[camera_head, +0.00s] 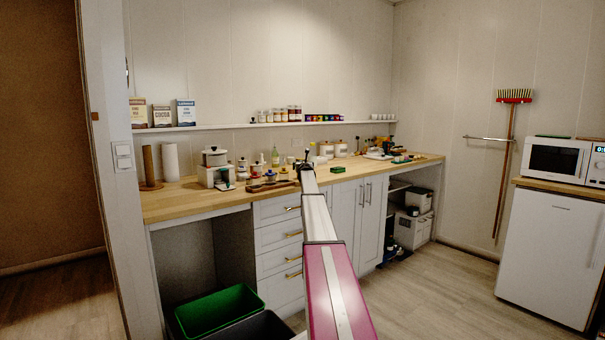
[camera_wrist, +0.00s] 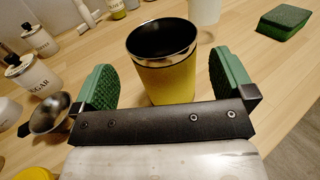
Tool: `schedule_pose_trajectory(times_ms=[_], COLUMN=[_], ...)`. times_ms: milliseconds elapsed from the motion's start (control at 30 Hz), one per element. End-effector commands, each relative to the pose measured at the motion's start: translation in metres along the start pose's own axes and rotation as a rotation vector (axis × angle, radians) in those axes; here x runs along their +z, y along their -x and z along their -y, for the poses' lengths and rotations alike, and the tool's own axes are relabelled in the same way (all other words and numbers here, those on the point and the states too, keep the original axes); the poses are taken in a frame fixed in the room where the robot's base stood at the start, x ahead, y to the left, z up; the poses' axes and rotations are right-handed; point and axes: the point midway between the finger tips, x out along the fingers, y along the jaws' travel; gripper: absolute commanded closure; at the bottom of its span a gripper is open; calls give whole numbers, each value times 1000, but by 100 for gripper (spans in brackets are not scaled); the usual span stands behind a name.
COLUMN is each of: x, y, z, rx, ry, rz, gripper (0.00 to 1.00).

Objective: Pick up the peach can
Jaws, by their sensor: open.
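My gripper (camera_wrist: 164,82) is open, with one green pad on each side of the yellow can. A gap shows on both sides, and the can's lower part is hidden behind the gripper's dark bar. In the head view my gripper (camera_head: 307,158) is small over the counter, and the can cannot be made out there.
A green sponge-like block (camera_wrist: 284,22) lies to the right on the counter (camera_head: 165,206). White lettered jars (camera_wrist: 38,80) and a small metal bowl (camera_wrist: 50,113) stand left, the bowl close to the left pad. A pale cup (camera_wrist: 205,10) stands behind the can.

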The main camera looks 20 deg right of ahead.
Motion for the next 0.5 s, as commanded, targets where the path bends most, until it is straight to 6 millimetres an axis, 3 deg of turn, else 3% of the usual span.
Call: schedule_pose_trajectory(times_ms=[233,500], x=[0,0], y=[-38,-40], z=[3,3], rx=[0,0], ry=[1,1], rz=[0,0], gripper=[0,0])
